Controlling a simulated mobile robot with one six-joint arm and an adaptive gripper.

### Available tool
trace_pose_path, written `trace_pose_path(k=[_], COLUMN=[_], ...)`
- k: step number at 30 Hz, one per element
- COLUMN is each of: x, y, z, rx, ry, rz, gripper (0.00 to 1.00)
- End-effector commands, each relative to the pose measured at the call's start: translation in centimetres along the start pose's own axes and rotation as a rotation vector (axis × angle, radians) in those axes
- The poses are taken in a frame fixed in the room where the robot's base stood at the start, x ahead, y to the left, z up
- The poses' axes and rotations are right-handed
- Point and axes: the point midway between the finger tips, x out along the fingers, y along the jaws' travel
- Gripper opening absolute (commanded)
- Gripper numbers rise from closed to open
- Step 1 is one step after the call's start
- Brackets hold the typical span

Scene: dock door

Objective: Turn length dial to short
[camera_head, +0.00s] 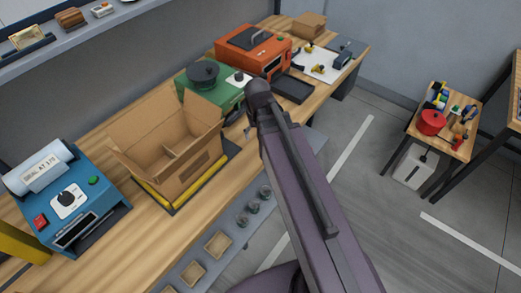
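A blue machine (75,205) stands at the left end of the bench. Its sloped face has a white dial plate with a dark knob (68,199), a green button and a red switch. A green machine (213,88) stands further back with another white dial plate (238,78). The lettering on both dials is too small to read, so I cannot tell which one is the length dial. My arm reaches up from the lower right and ends beside the green machine. My gripper does not show clearly.
An open cardboard box (170,150) stands between the two machines. An orange machine (252,50) and a dark tray (294,88) lie beyond my arm. Small bins (218,245) line the bench front.

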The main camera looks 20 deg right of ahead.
Motion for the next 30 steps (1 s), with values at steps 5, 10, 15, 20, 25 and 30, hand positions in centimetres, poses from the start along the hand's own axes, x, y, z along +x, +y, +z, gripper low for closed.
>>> trace_pose_path(k=[5, 10, 15, 20, 25, 30], x=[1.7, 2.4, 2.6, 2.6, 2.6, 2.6], y=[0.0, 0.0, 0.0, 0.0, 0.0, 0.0], z=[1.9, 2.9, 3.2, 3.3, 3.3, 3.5], rx=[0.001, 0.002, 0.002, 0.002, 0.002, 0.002], ry=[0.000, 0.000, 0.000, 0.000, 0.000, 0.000], rz=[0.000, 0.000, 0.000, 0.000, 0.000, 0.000], gripper=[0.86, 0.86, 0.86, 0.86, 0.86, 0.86])
